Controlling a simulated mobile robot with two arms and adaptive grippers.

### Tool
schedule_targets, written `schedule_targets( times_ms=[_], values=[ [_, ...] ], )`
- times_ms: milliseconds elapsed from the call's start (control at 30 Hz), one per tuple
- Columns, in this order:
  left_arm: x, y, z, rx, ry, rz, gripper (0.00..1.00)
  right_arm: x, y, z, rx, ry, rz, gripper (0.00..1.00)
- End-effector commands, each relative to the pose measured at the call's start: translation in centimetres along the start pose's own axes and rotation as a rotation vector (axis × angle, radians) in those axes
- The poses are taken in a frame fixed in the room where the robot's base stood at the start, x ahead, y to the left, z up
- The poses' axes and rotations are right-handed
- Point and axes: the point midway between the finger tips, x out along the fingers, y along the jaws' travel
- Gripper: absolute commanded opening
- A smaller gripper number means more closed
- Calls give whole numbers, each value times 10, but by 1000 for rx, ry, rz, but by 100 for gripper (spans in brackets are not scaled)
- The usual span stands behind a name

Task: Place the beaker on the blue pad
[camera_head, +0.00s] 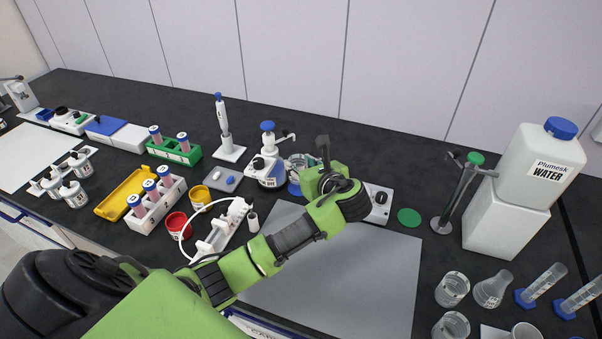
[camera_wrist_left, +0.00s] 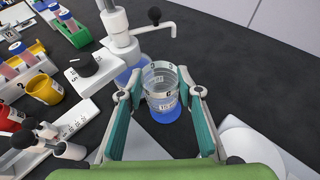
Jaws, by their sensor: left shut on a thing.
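The clear glass beaker (camera_head: 299,162) stands behind the grey mat in the head view. In the left wrist view the beaker (camera_wrist_left: 160,78) is upright between the two fingertips. My left gripper (camera_wrist_left: 160,94) is shut on it; in the head view the gripper (camera_head: 314,172) partly hides it. The round blue pad (camera_wrist_left: 165,115) shows directly below the beaker, and its edge (camera_head: 293,190) shows in the head view. I cannot tell whether the beaker's base touches the pad. My right gripper is not in view.
A blue-topped dispenser bottle (camera_head: 268,160) stands close left of the beaker. A white device (camera_head: 379,203) and a green round pad (camera_head: 409,217) lie to the right. A stand (camera_head: 455,195) and water container (camera_head: 540,165) are farther right. The grey mat (camera_head: 370,270) is bare.

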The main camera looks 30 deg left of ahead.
Motion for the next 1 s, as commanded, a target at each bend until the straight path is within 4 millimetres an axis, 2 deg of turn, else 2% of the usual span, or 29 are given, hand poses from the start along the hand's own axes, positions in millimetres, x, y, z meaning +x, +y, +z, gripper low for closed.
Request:
schedule_targets(
  times_ms=[167, 367, 733, 767, 800, 833, 1000],
  values=[
    [13, -5, -9, 2, 1, 1, 12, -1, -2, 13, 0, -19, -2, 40],
    [21, -4, -33, 2, 1, 0, 12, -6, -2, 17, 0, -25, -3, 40],
    [22, -4, -37, 2, 0, -1, 12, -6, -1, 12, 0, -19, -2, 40],
    [23, -4, -38, 2, 0, -1, 35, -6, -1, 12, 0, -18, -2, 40],
    [23, -4, -37, 2, 0, -1, 46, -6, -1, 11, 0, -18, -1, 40],
    [22, -4, -37, 2, 0, -1, 50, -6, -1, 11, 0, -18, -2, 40],
    [22, -4, -37, 1, 0, -1, 50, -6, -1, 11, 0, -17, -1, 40]
  ],
)
